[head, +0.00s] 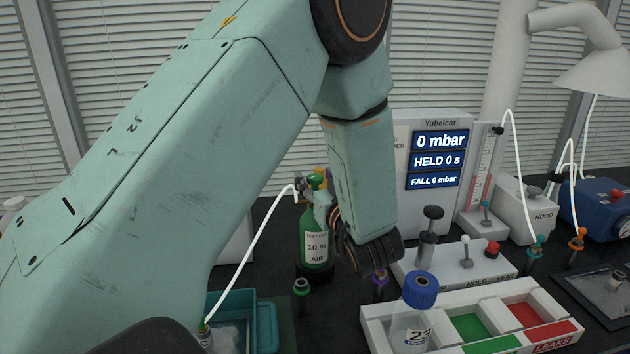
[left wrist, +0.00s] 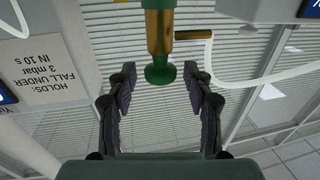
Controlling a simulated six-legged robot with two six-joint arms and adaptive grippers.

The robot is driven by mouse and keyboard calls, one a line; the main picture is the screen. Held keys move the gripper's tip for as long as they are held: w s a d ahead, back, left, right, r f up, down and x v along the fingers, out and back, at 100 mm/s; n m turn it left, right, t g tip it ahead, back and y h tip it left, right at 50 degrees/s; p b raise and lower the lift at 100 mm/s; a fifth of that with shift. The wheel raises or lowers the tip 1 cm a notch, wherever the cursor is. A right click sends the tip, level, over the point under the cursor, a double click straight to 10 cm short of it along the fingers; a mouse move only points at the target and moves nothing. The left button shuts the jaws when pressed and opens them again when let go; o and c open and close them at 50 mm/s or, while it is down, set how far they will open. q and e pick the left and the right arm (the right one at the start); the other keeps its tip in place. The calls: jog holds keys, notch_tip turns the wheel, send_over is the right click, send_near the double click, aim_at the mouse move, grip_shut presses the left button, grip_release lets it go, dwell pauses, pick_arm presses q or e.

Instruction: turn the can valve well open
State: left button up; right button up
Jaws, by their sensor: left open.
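The green gas can (head: 314,236) with a white "10 %" label stands upright on the dark bench, just left of my left gripper (head: 352,240) in the head view. Its brass valve (head: 317,181) is at the top, partly hidden by my arm. In the left wrist view, which is upside down, the brass valve stem (left wrist: 159,32) ends in a green knob (left wrist: 160,72). The open fingers of my left gripper (left wrist: 160,86) stand on either side of the knob, with visible gaps. My right gripper is not in view.
A white hose (head: 262,225) runs from the valve down to the left. A white valve block (head: 455,262), a blue-capped bottle (head: 412,325) and a sorting tray (head: 375,327) stand to the right. A teal bin (head: 266,327) is in front. A display (head: 438,160) reads 0 mbar.

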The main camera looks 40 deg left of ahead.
pick_arm(q)
jog(key=shift+w+a, duration=0.3)
jog(key=shift+a, duration=0.35)
jog(key=shift+d, duration=0.1)
jog(key=shift+c, duration=0.6)
grip_shut()
jog(key=shift+m+t+h+p, duration=0.75)
jog(key=shift+m+t, duration=0.15)
jog(key=shift+t, duration=0.3)
jog(key=shift+m+t+h, duration=0.35)
jog(key=shift+m+t, duration=0.05)
jog(key=shift+t, duration=0.1)
jog(key=shift+o, duration=0.6)
grip_release()
